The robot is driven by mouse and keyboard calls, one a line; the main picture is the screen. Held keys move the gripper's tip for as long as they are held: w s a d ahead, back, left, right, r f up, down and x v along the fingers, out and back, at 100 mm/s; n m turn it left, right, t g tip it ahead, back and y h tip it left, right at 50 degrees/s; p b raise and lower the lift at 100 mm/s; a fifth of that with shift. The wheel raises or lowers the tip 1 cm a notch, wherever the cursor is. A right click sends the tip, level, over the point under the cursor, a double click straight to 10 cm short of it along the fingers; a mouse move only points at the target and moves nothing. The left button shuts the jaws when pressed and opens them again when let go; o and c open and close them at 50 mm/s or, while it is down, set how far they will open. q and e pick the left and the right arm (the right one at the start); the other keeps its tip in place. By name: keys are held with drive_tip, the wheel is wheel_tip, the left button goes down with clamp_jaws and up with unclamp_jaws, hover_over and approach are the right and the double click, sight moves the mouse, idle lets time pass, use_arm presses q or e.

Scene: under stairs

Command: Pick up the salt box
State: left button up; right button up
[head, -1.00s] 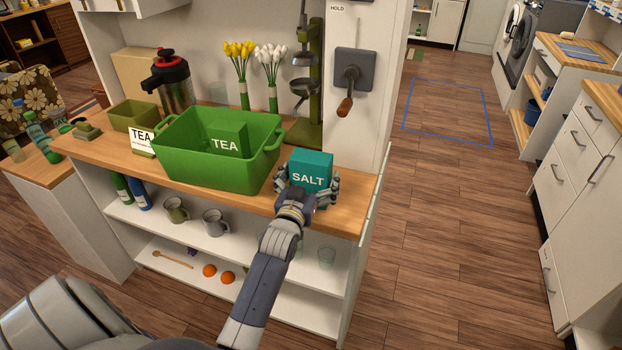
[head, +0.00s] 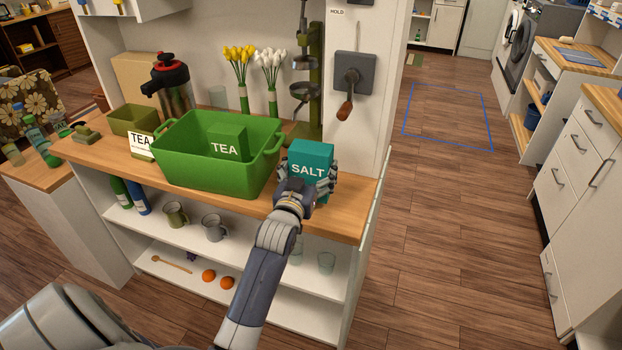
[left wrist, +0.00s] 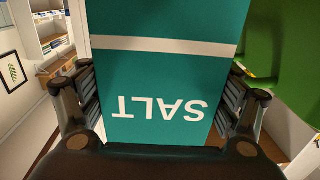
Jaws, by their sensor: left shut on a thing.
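The teal salt box (head: 311,158) with white SALT lettering is upright at the right end of the wooden counter in the head view. My left gripper (head: 306,182) is shut on it, with fingers on both sides. In the left wrist view the salt box (left wrist: 160,75) fills the middle between the two fingers (left wrist: 160,98), its lettering upside down. The gripper hides the box's lower part, so I cannot tell for sure whether it touches the counter. My right gripper is not in view.
A green bin (head: 207,172) holding a green TEA box (head: 228,142) stands just left of the salt box. Behind are flowers (head: 270,75) and a green press stand (head: 315,80). A wall crank (head: 347,107) is to the right. The counter (head: 348,212) is bare at its right end.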

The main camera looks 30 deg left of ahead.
use_arm(q)
drive_tip(key=s+a+r+b, duration=0.1)
drive_tip(key=s+b, duration=0.1)
drive_tip(key=s, duration=1.4)
drive_tip(key=shift+a+r+b, duration=0.25)
drive_tip(key=shift+a+b, duration=0.05)
drive_tip(key=shift+a, duration=0.1)
drive_tip(key=o, duration=0.4)
drive_tip(key=c, duration=0.6)
drive_tip(key=d+f+m+h, duration=0.25)
drive_tip(key=d+h, duration=0.25)
drive_tip(key=d, duration=1.5)
drive_tip(key=s+f, duration=0.2)
drive_tip(key=s, duration=0.6)
drive_tip(key=shift+s+d+m+t, duration=0.15)
drive_tip(key=shift+d+m+t, duration=0.2)
drive_tip(key=shift+m+t, duration=0.1)
